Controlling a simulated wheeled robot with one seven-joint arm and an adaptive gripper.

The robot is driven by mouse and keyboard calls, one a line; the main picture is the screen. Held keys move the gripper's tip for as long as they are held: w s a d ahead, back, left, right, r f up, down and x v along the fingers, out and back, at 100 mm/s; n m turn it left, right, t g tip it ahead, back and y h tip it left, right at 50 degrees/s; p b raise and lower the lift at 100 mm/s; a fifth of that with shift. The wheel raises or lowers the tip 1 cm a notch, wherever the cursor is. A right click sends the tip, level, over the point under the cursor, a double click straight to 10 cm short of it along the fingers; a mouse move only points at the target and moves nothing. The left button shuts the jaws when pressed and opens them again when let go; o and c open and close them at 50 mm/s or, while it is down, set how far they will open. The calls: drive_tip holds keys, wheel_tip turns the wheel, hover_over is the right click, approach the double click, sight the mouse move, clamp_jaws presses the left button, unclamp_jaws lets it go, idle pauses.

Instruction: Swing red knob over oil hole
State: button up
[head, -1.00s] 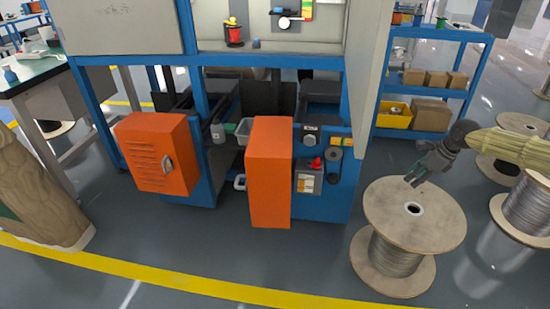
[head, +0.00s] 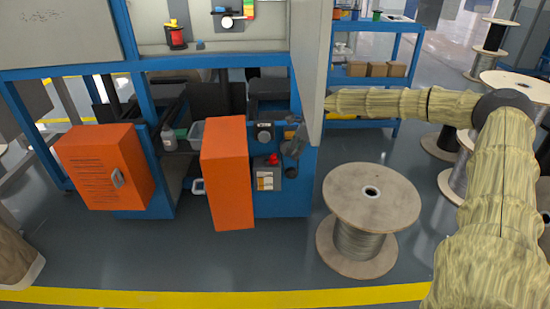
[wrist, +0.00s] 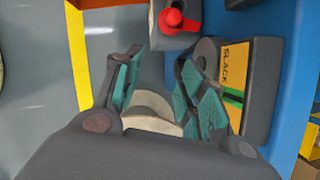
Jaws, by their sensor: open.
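The red knob (head: 273,159) sits on a grey control box on the machine's blue front. In the wrist view the red knob (wrist: 176,20) shows at the top, with a round red head and a short arm. My gripper (head: 296,135) is by the blue panel, just right of and above the knob, partly hidden by the cabinet's side panel. In the wrist view its fingers (wrist: 160,58) are spread and empty, below the knob and apart from it. A grey cylinder (wrist: 207,50) is beside the right finger. I cannot make out an oil hole.
A box labelled SLACK (wrist: 262,65) stands right of the fingers. The orange door (head: 227,175) juts out left of the knob. The cabinet's side panel (head: 312,70) hides part of my arm. A cable spool (head: 372,195) stands on the floor at right.

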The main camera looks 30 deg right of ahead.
drive_tip(key=b, duration=0.2)
hover_over(274, 156)
drive_tip(key=s+d, duration=0.1)
drive_tip(key=s, duration=0.1)
drive_tip(key=shift+w, duration=0.15)
drive_tip(key=x, duration=0.1)
drive_tip(key=b+x, duration=0.1)
drive_tip(key=x, duration=0.1)
drive_tip(key=shift+d+f, duration=0.15)
drive_tip(key=shift+f, duration=0.2)
drive_tip(key=shift+w+f, duration=0.25)
drive_tip(key=shift+f, duration=0.25)
clamp_jaws()
